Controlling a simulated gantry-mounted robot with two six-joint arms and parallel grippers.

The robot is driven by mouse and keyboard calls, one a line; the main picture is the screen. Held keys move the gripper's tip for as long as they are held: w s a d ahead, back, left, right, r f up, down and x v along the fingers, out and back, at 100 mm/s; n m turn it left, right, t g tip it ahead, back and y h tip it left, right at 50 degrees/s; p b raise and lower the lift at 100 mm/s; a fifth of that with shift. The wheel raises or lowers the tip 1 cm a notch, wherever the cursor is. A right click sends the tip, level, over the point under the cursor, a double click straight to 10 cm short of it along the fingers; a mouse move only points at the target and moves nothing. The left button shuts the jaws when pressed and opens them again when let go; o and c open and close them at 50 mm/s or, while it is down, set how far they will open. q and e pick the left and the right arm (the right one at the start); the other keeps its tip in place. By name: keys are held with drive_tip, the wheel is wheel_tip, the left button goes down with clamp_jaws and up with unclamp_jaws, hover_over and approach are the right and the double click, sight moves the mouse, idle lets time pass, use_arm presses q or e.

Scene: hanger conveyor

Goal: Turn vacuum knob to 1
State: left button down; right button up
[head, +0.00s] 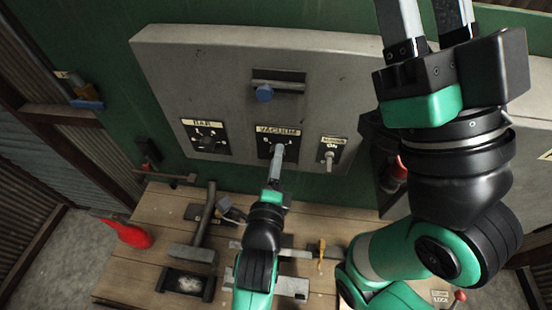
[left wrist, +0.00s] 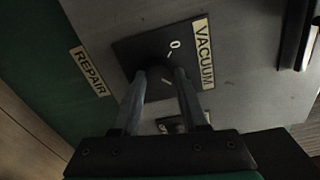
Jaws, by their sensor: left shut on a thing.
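The vacuum panel is a dark plate (head: 293,151) under a "VACUUM" label on the grey cabinet. It also shows in the left wrist view (left wrist: 135,47), with a white 0 and another white mark. My left gripper (head: 277,152) reaches up to this plate, its two fingers shut on the vacuum knob. In the left wrist view the fingers of my left gripper (left wrist: 167,75) come together at the plate. The knob is mostly hidden by the fingers, so its pointing direction cannot be told. My right gripper (head: 430,15) is raised at the upper right, its fingers apart, the tips cut off.
A "BAR" dial (head: 207,138) is left of the vacuum plate, and an "ON" switch (head: 329,157) is right of it. A hammer (head: 197,245) and other tools lie on the wooden bench (head: 135,270) below. A red funnel-like thing (head: 128,234) is at left.

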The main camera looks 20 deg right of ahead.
idle(0.3)
use_arm(q)
drive_tip(key=shift+c, duration=2.2)
unclamp_jaws()
drive_tip(key=v, duration=1.1)
drive_tip(key=shift+s+a, duration=0.2)
drive_tip(key=shift+s, duration=0.1)
drive_tip(key=shift+r, duration=0.1)
